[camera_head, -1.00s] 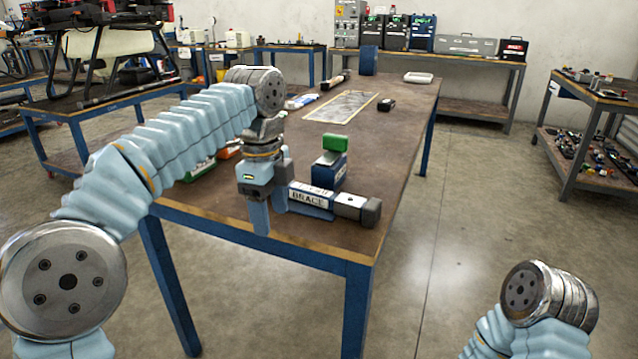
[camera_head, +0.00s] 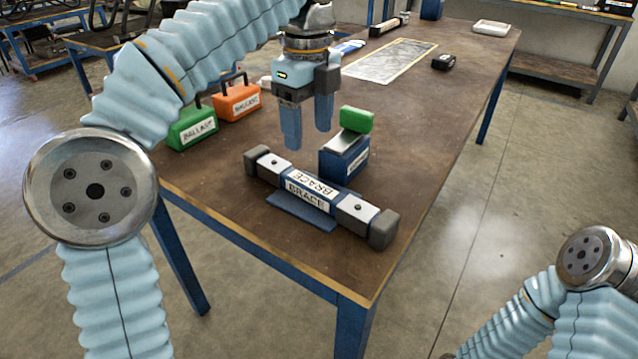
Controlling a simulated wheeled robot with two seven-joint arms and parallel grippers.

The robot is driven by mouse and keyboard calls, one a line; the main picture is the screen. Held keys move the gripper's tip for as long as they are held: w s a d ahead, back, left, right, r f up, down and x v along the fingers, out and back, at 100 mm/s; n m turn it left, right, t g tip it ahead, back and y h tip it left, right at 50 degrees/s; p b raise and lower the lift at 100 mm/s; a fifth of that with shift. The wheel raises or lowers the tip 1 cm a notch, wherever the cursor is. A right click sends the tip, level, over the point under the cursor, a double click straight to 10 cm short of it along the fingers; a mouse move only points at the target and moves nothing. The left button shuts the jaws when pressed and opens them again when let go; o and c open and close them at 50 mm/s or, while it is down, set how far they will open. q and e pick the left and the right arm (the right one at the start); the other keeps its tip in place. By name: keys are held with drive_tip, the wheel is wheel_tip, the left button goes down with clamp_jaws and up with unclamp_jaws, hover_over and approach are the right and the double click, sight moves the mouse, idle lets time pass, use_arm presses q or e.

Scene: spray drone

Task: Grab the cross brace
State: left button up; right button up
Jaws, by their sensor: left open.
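The cross brace (camera_head: 312,190) lies on the near part of the workbench, on a flat blue rest. It is a bar with a blue middle labelled BRACE, light metal sections and dark grey end blocks. It runs from upper left to lower right. My left gripper (camera_head: 307,140) points down with its fingers apart and empty. In the picture it is just above and behind the bar's middle, not touching it. My right arm (camera_head: 575,290) shows at the lower right, but its gripper is out of view.
A blue block with a green top (camera_head: 346,150) stands right behind the brace. A green ballast box (camera_head: 192,127) and an orange box (camera_head: 237,101) stand to the left. A pale panel (camera_head: 392,60) and a small black item (camera_head: 445,62) lie farther back. The bench's right side (camera_head: 440,120) is clear.

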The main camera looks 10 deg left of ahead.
use_arm(q)
drive_tip(key=b, duration=0.2)
hover_over(312, 184)
drive_tip(key=f, duration=0.5)
drive_tip(key=shift+w+a+f, duration=0.15)
drive_tip(key=shift+a+f, duration=0.1)
drive_tip(key=f, duration=0.2)
drive_tip(key=f+b, duration=0.1)
drive_tip(key=f, duration=0.2)
drive_tip(key=shift+d+f, duration=0.25)
drive_tip(key=shift+f, duration=0.15)
clamp_jaws()
